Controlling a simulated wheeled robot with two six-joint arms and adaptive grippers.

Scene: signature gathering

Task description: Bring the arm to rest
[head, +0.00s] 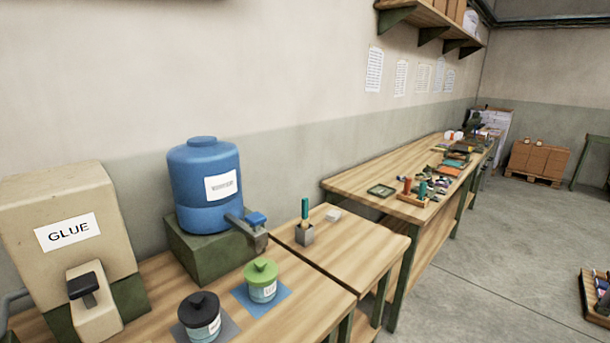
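Neither of my grippers shows in the head view, and no clear part of my arms is in sight. What either gripper holds cannot be seen. The near wooden table (304,289) is in front at the lower left. On it a jar with a black lid (200,316) stands on a grey mat, and a jar with a green lid (262,281) stands on a blue mat (284,300). Both jars are upright.
A beige glue dispenser (75,220) and a blue tank with a tap (205,180) stand at the back left. A long cluttered workbench (350,183) runs rightward. Floor (490,250) is clear beside it; a crate (596,305) sits lower right.

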